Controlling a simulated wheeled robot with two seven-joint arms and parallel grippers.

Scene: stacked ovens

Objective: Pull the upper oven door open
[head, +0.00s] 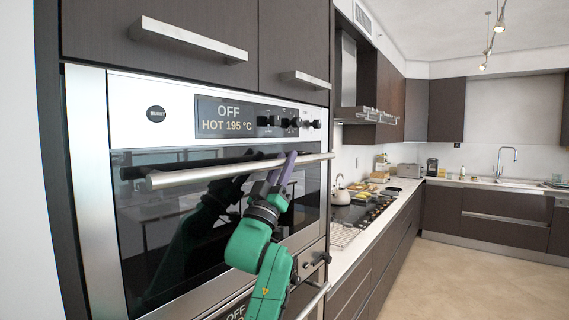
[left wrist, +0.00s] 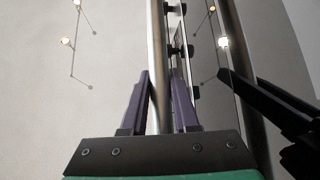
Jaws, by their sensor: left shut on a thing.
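The upper oven door (head: 215,221) has dark glass in a silver frame and looks shut, flush under the control panel. Its long silver handle (head: 205,174) runs across the top of the door. My left gripper (head: 287,160), with purple fingers on a green arm, is shut on the handle near its right end. In the left wrist view the handle (left wrist: 156,50) runs between the two purple fingers (left wrist: 157,95). My right gripper does not show clearly in either view.
The control panel (head: 255,117) reads OFF, HOT 195 °C. A second oven (head: 314,282) is below. Cupboards with silver handles (head: 190,39) are above. A counter with a hob (head: 362,213) stretches away right. The floor (head: 450,280) at right is clear.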

